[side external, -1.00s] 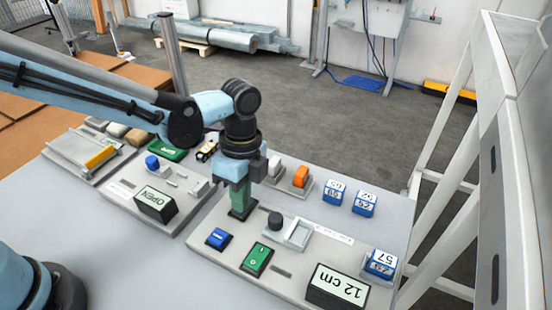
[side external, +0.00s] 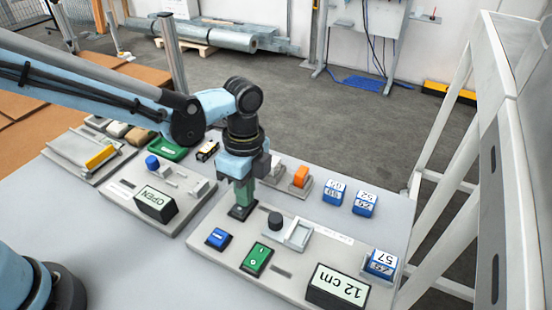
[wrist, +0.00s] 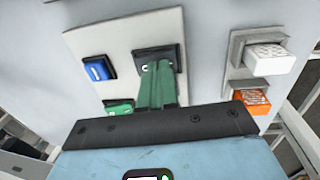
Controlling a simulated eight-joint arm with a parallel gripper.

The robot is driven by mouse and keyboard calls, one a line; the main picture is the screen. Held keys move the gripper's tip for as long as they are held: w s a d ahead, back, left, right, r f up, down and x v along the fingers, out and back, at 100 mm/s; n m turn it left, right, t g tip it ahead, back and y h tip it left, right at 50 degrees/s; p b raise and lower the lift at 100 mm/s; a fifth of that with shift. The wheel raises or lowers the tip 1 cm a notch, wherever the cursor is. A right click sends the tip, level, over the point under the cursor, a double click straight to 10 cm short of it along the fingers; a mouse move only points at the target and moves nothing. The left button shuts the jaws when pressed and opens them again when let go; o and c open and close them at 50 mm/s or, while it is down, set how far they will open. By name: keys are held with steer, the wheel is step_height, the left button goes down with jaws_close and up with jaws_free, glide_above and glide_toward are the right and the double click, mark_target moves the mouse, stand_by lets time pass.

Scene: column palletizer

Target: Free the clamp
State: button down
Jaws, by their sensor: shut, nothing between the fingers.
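My gripper (side external: 242,204) is shut and empty, with green fingers pointing down at a black square switch (side external: 241,212) on the front panel. The wrist view shows the closed fingertips (wrist: 158,66) over this black switch (wrist: 170,54), which has a white mark partly hidden by them. I cannot tell whether they touch. The panel to the left carries a display reading OPEN (side external: 156,204), a blue knob (side external: 152,162) and grey blocks (side external: 199,188). I cannot tell which part is the clamp.
On the front panel are a blue button (side external: 218,238), a green rocker switch (side external: 257,259), a black knob (side external: 275,220) and a 12 cm display (side external: 338,287). Numbered blue blocks (side external: 364,204) stand at the right. An orange block (side external: 301,176) is behind my gripper.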

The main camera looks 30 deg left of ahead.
steer(key=shift+r, duration=0.1)
step_height(320, 180, up, 14)
steer(key=w, duration=0.2)
stand_by(0.5)
steer(key=shift+w, duration=0.1)
steer(key=shift+s+g, duration=0.3)
steer(key=shift+s, duration=0.4)
steer(key=f, duration=0.4)
steer(key=s+f, duration=0.1)
steer(key=f, duration=0.4)
steer(key=s+f, duration=0.1)
steer(key=f, duration=0.4)
steer(key=shift+s, duration=0.1)
steer(key=shift+f, duration=0.1)
